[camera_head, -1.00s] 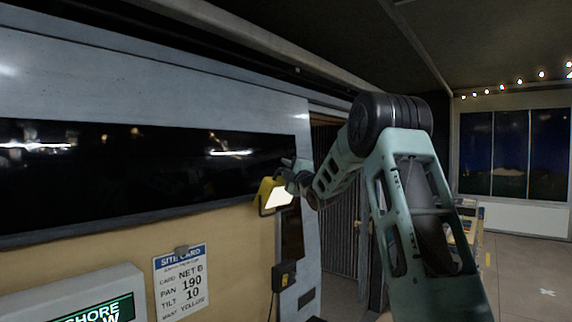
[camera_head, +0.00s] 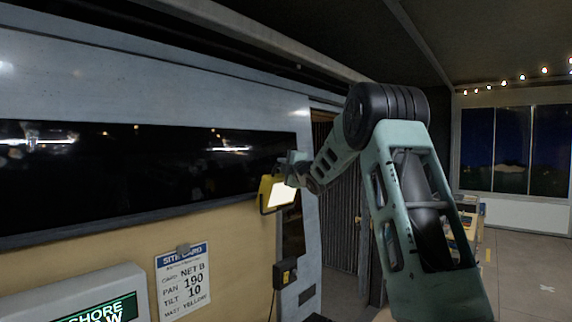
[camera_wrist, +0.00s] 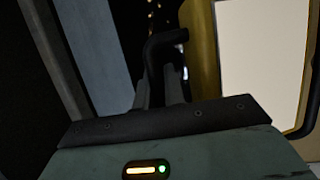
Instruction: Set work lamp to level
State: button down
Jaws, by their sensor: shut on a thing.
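The work lamp (camera_head: 268,190) is yellow with a lit, pale face and hangs on the van wall near the right end of the dark window. My gripper (camera_head: 292,170) reaches it from the right at its upper edge. In the wrist view, my gripper (camera_wrist: 162,90) is shut on a dark bent handle (camera_wrist: 157,48) beside the lamp's yellow housing (camera_wrist: 203,50). The bright lamp face (camera_wrist: 262,60) fills the right of that view. The fingertips are dark and partly hidden against the handle.
A site card (camera_head: 183,283) and a grey box with a green display (camera_head: 100,305) are on the wall at lower left. A small dark switch box (camera_head: 285,272) sits below the lamp. Open floor (camera_head: 525,265) lies to the right.

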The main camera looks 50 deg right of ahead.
jog(key=shift+w+r+g, duration=0.15)
jog(key=shift+w+g, duration=0.15)
jog(key=shift+g, duration=0.1)
jog(key=shift+w+a, duration=0.1)
jog(key=shift+w, duration=0.15)
jog(key=shift+w+p, duration=0.4)
jog(key=shift+w, duration=0.05)
jog(key=shift+w+f+n+g+y+p, duration=0.25)
jog(key=shift+w+n+g+p, duration=0.3)
jog(key=shift+p, duration=0.3)
jog(key=shift+s, duration=0.1)
jog(key=shift+f, duration=0.15)
jog(key=c, duration=1.8)
grip_release()
jog(key=shift+o, duration=0.2)
